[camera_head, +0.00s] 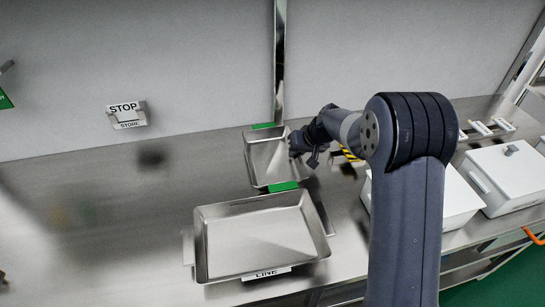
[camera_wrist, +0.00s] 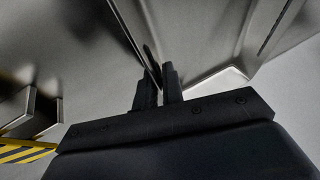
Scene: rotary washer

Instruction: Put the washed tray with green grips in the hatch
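The small steel tray with green grips (camera_head: 262,176) is in the middle of the head view, behind a larger tray. One green grip (camera_head: 284,186) is on its near side and another (camera_head: 263,126) on its far side. My gripper (camera_head: 297,150) is at the tray's right rim. In the wrist view my gripper's fingers (camera_wrist: 158,82) are close together, with the tray's thin metal wall (camera_wrist: 200,40) running between them. The tray looks empty. Whether it touches the counter cannot be told. No hatch is clearly recognisable.
A larger empty steel tray (camera_head: 203,248) with a LINE label stands in front. White lidded boxes (camera_head: 513,172) stand at the right. A STOP/STORE sign (camera_head: 127,115) is on the back wall. A vertical metal post (camera_head: 280,60) rises behind the small tray. The counter at left (camera_head: 110,235) is clear.

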